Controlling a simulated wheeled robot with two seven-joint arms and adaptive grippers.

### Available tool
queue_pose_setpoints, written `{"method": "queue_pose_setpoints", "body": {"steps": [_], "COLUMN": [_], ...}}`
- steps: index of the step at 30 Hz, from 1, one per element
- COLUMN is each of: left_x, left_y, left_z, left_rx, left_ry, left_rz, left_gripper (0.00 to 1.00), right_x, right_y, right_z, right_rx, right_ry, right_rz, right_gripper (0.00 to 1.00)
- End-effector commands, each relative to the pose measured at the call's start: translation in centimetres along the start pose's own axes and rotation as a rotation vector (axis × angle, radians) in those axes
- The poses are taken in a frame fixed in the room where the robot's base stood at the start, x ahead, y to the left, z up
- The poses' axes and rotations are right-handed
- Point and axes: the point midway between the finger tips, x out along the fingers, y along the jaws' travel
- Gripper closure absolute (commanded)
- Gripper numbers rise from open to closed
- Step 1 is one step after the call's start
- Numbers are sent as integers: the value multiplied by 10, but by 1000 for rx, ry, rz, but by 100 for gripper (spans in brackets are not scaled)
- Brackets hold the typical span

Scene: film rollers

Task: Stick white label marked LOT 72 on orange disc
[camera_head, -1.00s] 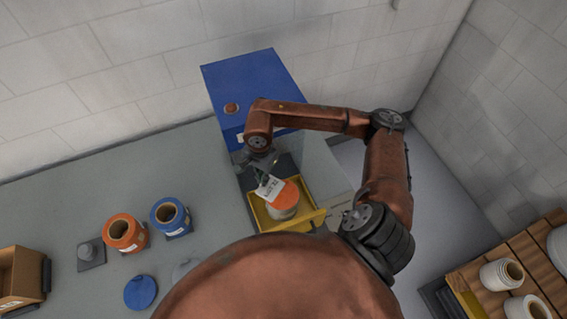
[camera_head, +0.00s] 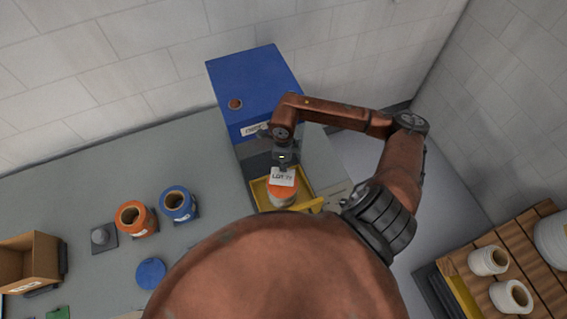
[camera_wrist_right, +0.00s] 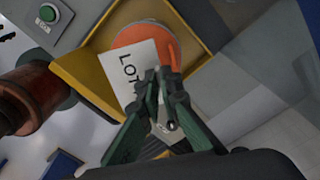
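The white label (camera_head: 284,177) is held in my right gripper (camera_wrist_right: 161,80); its fingertips are close together on it. The label reads LOT and a number starting with 7; the last digit is not clear. The orange disc (camera_head: 282,193) is on top of a pale roll in the yellow tray. The label overlaps part of the disc in both views. In the right wrist view the disc (camera_wrist_right: 172,42) shows behind the label (camera_wrist_right: 134,72), and the fingers cover the number. I cannot tell whether label and disc touch. My left gripper is out of view.
The yellow tray (camera_head: 260,196) sits at the front of a blue-topped machine (camera_head: 250,80). A green button (camera_wrist_right: 48,13) is beside it. Orange (camera_head: 128,226) and blue (camera_head: 172,212) rolls, a blue disc (camera_head: 151,273) and a cardboard box (camera_head: 22,262) are to the left.

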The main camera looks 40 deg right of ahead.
Motion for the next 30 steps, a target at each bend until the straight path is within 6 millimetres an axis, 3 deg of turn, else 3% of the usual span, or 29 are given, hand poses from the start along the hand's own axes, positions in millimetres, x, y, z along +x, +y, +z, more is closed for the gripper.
{"method": "queue_pose_setpoints", "body": {"steps": [12, 18, 30], "left_x": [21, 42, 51], "left_y": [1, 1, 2], "left_z": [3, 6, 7], "left_rx": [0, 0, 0], "left_ry": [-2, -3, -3], "left_rz": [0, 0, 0], "left_gripper": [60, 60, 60], "right_x": [42, 61, 69], "right_y": [1, 0, 0], "right_z": [0, 0, 0], "right_rx": [-1, -1, -2], "right_ry": [-1, 0, 0], "right_rz": [2, 0, 1], "right_gripper": [100, 100, 100]}}
